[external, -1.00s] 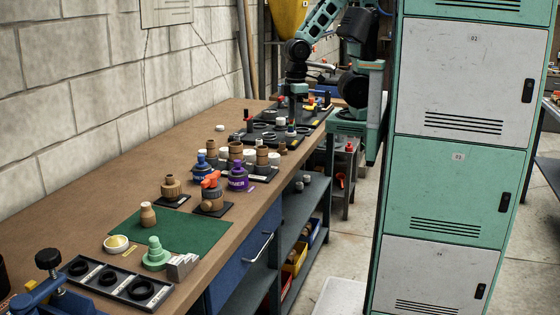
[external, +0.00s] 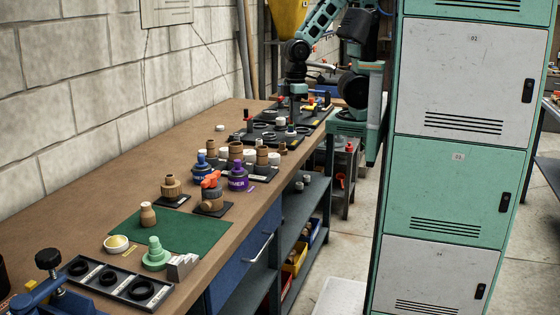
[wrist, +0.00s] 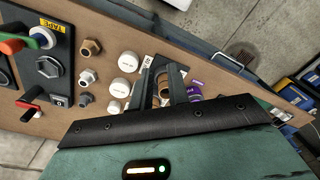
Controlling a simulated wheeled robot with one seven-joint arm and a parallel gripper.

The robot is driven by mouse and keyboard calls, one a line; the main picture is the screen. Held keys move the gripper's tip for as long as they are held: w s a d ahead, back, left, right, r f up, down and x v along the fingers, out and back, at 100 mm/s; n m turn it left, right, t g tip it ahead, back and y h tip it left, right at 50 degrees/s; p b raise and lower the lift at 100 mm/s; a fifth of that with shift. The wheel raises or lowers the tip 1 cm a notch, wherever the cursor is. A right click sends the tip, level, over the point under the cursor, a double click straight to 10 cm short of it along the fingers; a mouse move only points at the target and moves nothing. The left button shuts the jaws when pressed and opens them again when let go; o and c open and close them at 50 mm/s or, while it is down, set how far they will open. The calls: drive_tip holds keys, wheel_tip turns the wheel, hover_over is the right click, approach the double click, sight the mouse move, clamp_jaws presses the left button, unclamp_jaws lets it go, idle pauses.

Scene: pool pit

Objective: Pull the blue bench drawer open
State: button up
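The blue bench drawer (external: 238,272) is in the front of the workbench, low in the external view. It looks closed, with a pale bar handle (external: 263,247) on its face. My gripper (external: 293,108) is far from it, over the back part of the bench top near the dark fixture boards. In the wrist view my gripper (wrist: 162,70) points down at the bench, its two dark fingers apart. Brown fittings (wrist: 164,84) show between the fingers, lower down on the bench.
The bench top (external: 125,190) holds bottles, fittings, a green mat (external: 195,233) and a ring tray (external: 112,281). Open shelves (external: 290,235) with bins adjoin the drawer. Tall lockers (external: 450,190) stand right of the bench, with a floor aisle (external: 335,220) between.

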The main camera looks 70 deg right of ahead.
drive_tip(key=a+f+m+b, duration=0.1)
drive_tip(key=a+f+b, duration=0.1)
drive_tip(key=a+b, duration=0.1)
drive_tip(key=w+a+f+m+b, duration=0.1)
drive_tip(key=a+f+b, duration=0.2)
drive_tip(key=b, duration=0.2)
drive_tip(key=a+f+m+b, duration=0.1)
drive_tip(key=a+f+b, duration=0.2)
drive_tip(key=b, duration=0.1)
drive_tip(key=shift+w+a+f, duration=0.15)
drive_tip(key=shift+a, duration=0.25)
clamp_jaws()
drive_tip(key=m+t+b, duration=0.5)
drive_tip(key=t+b, duration=0.3)
drive_tip(key=b, duration=3.1)
approach(252, 249)
drive_tip(key=shift+t+h, duration=0.3)
drive_tip(key=shift+a+b+x, duration=0.15)
drive_tip(key=shift+b+x, duration=1.2)
drive_tip(key=shift+a+b+x, duration=0.15)
drive_tip(key=shift+b+x, duration=1.2)
drive_tip(key=shift+s+f, duration=0.2)
drive_tip(key=shift+s, duration=0.05)
